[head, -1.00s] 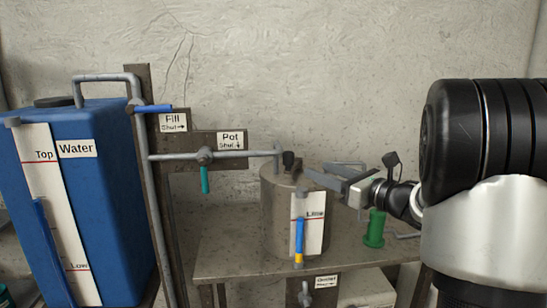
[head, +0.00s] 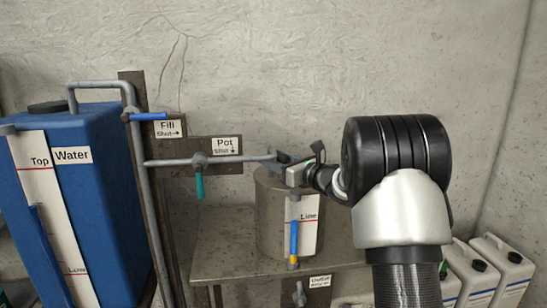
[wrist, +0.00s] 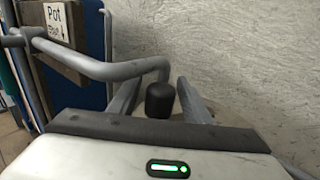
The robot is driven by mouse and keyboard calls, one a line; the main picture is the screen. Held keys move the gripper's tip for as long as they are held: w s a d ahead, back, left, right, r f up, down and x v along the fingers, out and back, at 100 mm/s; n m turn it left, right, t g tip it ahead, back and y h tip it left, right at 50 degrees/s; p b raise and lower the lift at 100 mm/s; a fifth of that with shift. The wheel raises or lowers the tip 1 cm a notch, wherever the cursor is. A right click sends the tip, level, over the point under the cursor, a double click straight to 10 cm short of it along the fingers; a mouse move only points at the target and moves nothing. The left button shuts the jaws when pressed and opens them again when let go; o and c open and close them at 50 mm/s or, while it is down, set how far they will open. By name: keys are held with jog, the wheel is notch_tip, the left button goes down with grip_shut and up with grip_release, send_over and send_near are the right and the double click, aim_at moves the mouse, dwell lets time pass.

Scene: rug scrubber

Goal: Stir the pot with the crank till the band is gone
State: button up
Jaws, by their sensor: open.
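The grey metal pot (head: 268,222) stands on a table. Its white gauge (head: 308,232), marked Line, shows a blue column (head: 294,238) with a short yellow band (head: 293,260) at the bottom. My gripper (head: 284,160) is over the pot's top. In the wrist view, the crank's black knob (wrist: 160,102) stands upright between my two open fingers, with a gap visible on each side. The rest of the crank is hidden behind my gripper's body.
A grey pipe (head: 240,160) runs just beside my gripper to the pot's top, with a teal valve handle (head: 199,187). A blue water tank (head: 110,210) stands left. White jugs (head: 485,270) stand at lower right.

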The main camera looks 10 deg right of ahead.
jog(key=shift+w+a, duration=0.1)
jog(key=shift+w, duration=0.05)
jog(key=shift+c, duration=0.6)
grip_shut()
